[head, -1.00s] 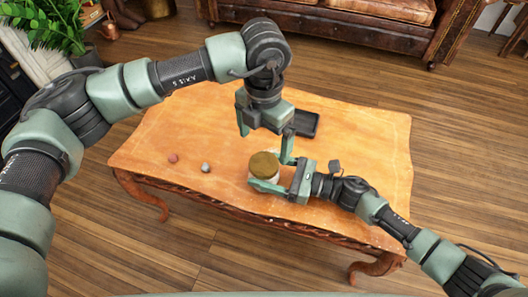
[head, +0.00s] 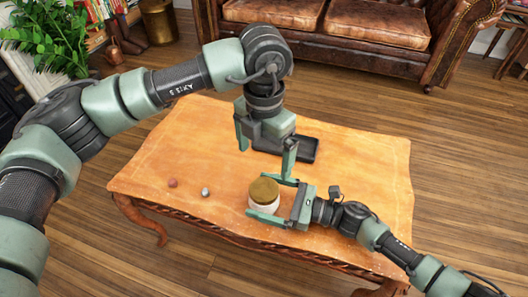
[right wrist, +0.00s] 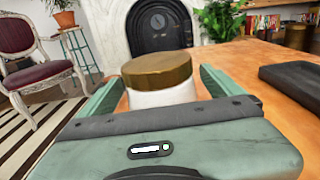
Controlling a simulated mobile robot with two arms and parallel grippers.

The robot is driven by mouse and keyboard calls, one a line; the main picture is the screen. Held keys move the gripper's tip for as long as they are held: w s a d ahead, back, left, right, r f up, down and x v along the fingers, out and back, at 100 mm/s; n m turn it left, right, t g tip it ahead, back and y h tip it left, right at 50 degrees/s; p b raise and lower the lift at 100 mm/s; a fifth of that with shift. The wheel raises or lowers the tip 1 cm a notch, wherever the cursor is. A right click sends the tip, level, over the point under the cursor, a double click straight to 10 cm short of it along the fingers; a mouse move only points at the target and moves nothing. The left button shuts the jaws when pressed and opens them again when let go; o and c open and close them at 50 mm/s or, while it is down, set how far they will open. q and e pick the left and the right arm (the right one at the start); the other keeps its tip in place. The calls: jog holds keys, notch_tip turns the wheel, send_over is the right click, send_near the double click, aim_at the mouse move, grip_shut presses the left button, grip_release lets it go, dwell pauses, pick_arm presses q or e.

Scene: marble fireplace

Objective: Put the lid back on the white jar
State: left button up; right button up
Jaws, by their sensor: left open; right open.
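The white jar (head: 263,207) stands on the wooden table near its front edge. The brass-coloured lid (head: 264,189) sits on top of the jar; in the right wrist view the lid (right wrist: 157,70) looks level over the white body (right wrist: 160,97). My right gripper (head: 265,198) is open, with one finger on each side of the jar; I cannot tell whether they touch it. My left gripper (head: 266,163) is open and empty, pointing down above the table, a little behind and above the lid. The jar's lower part is partly hidden by a right finger.
A black tray (head: 302,148) lies behind my left gripper. A reddish ball (head: 172,183) and a silvery ball (head: 205,192) lie to the left on the table (head: 365,185). A leather sofa (head: 350,22) stands beyond. The table's right side is clear.

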jog(key=shift+v, duration=3.95)
